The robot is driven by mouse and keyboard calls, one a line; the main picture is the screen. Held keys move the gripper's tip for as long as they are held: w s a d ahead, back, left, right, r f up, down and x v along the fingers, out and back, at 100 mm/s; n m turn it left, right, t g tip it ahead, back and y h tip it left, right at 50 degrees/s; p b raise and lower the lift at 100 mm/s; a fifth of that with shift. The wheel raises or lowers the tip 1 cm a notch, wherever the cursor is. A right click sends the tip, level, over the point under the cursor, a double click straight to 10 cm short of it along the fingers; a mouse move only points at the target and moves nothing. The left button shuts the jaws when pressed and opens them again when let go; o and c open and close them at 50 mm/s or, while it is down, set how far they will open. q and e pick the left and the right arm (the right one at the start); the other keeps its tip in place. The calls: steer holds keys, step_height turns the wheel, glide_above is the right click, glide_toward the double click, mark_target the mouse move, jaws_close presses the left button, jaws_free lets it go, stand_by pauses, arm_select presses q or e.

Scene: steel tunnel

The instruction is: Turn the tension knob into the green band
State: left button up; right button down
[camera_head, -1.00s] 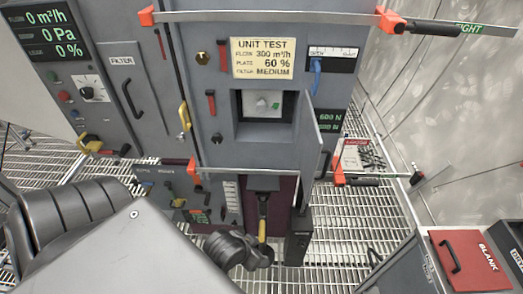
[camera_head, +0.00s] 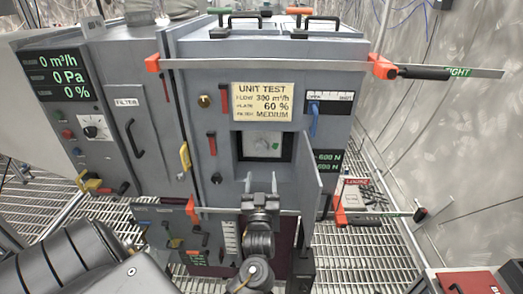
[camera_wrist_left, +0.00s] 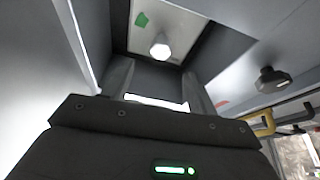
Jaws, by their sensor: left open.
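The tension knob, a small pale hexagonal knob, stands on a light plate (camera_wrist_left: 185,42) in a square recess of the grey cabinet. It shows in the left wrist view (camera_wrist_left: 160,47) and, small, in the head view (camera_head: 262,144). The green band (camera_wrist_left: 142,19) is a green patch on that plate, also seen in the head view (camera_head: 275,147). My left gripper (camera_head: 261,177) is open and empty, just below and in front of the recess. Its fingers, apart in the left wrist view (camera_wrist_left: 159,76), point towards the knob without touching it. My right gripper is out of view.
An open grey door (camera_head: 308,180) stands out from the recess's right side. A long bar (camera_head: 230,64) with orange ends crosses above, and another bar (camera_head: 300,212) crosses below. A yellow handle (camera_head: 184,156) and red levers sit at the left.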

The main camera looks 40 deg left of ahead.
mark_target(262, 150)
arm_select(q)
steer(key=x, duration=0.3)
steer(key=p+x, duration=0.1)
steer(key=x, duration=0.2)
steer(key=p+x, duration=0.1)
steer(key=x, duration=0.3)
steer(key=shift+s+r, duration=0.2)
steer(key=shift+r, duration=0.15)
steer(key=shift+w+a+r, duration=0.1)
steer(key=shift+w+a, duration=0.2)
steer(key=shift+w, duration=0.05)
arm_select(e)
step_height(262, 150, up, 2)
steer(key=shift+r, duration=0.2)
arm_select(q)
steer(key=c, duration=1)
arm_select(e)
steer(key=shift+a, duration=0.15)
arm_select(q)
steer(key=shift+p, duration=0.35)
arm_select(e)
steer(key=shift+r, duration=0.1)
